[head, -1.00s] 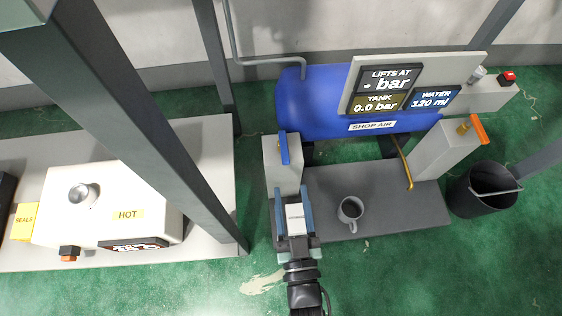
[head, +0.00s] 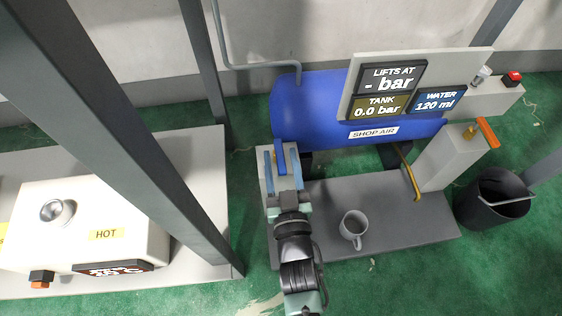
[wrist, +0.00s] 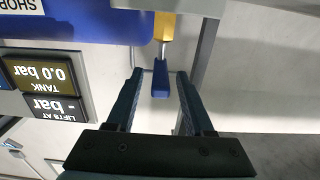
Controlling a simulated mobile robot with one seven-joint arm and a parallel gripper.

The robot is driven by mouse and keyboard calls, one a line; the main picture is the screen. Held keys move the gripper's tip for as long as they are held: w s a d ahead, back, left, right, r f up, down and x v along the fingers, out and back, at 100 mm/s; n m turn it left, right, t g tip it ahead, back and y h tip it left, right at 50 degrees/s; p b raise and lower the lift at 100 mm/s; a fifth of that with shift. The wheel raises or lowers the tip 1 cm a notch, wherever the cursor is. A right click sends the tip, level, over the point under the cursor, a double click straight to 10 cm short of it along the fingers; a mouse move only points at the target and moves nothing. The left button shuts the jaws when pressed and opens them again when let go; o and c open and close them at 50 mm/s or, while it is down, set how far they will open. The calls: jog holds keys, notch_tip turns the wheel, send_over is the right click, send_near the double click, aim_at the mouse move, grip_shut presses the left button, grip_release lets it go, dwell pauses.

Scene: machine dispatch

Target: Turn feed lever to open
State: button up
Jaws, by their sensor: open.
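A blue lever (head: 281,157) sits on the grey post at the left end of the blue tank. In the wrist view the blue lever (wrist: 160,82) hangs from a brass-yellow stem. My gripper (head: 283,163) is open, its fingers on either side of the blue lever. In the wrist view the lever shows between the fingertips of my gripper (wrist: 159,76), with a gap on each side. An orange lever (head: 488,132) is on the right grey post. No label shows which one is the feed lever.
The blue tank (head: 320,105) carries a display panel reading TANK 0.0 bar and WATER 120 ml. A grey mug (head: 353,228) stands on the dark bench, right of my arm. A black bucket (head: 490,205) is at right. A slanted post (head: 120,130) rises at left.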

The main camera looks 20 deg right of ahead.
jog(key=shift+w, duration=0.15)
grip_shut()
dwell(1.4)
